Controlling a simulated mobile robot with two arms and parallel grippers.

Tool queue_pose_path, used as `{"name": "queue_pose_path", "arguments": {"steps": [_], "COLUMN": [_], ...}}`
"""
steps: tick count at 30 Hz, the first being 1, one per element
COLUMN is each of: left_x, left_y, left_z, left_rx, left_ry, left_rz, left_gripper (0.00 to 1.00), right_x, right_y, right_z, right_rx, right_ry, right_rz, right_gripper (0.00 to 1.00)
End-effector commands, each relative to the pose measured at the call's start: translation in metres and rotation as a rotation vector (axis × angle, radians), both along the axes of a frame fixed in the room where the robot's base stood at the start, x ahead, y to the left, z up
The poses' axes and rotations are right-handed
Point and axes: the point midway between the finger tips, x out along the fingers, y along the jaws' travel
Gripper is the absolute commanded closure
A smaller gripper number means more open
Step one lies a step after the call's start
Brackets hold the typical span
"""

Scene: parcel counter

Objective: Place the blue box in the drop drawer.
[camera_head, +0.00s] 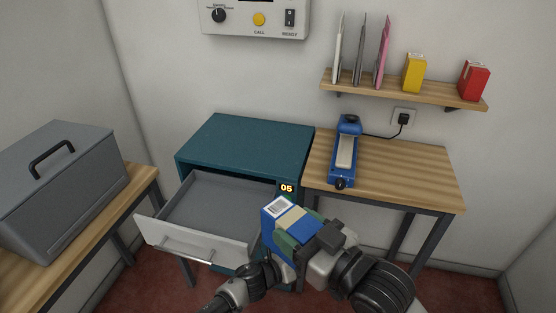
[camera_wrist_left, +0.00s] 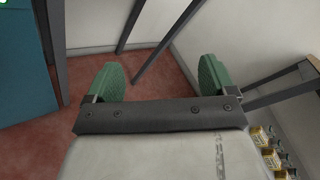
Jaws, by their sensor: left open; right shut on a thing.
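The blue box (camera_head: 273,228), with a white label and a tan band, is in my right gripper (camera_head: 291,232), which is shut on it. It is held just right of the drop drawer (camera_head: 152,233). The drawer is pulled out of the teal cabinet (camera_head: 245,145), and its visible grey inside is empty. My left gripper (camera_wrist_left: 155,80) is open and empty in the left wrist view, with green finger pads wide apart above the red floor. In the head view its fingers cannot be made out; an arm shows at the bottom centre.
A number tag "05" (camera_head: 287,188) is at the cabinet's front right corner. A blue device (camera_head: 345,150) stands on the wooden table (camera_head: 420,175) at right. A grey case (camera_head: 60,185) stands on the left bench. A shelf (camera_head: 440,95) holds yellow and red boxes.

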Motion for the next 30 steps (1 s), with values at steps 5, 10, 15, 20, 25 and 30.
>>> {"name": "queue_pose_path", "arguments": {"steps": [5, 10, 15, 20, 25, 30], "left_x": [0.015, 0.006, -0.022, -0.052, -0.074, -0.082], "left_y": [-0.037, -0.057, -0.06, -0.047, -0.016, 0.026], "left_z": [0.105, 0.203, 0.28, 0.327, 0.355, 0.373], "left_rx": [0.012, 0.031, 0.15, 0.372, 0.71, 1.071], "left_ry": [-0.307, -0.508, -0.654, -0.753, -0.826, -0.841], "left_rz": [-0.277, -0.572, -0.88, -1.145, -1.388, -1.558], "left_gripper": [0.15, 0.15, 0.15, 0.15, 0.15, 0.15], "right_x": [0.0, 0.0, 0.0, 0.0, 0.0, 0.0], "right_y": [0.0, 0.0, 0.0, 0.0, 0.0, 0.0], "right_z": [0.001, 0.001, 0.001, 0.001, 0.001, 0.001], "right_rx": [0.001, 0.001, 0.001, 0.001, 0.001, 0.001], "right_ry": [-0.002, -0.002, -0.002, -0.002, -0.002, -0.002], "right_rz": [0.0, 0.0, 0.0, 0.0, 0.0, 0.0], "right_gripper": [0.76, 0.76, 0.76, 0.76, 0.76, 0.76]}}
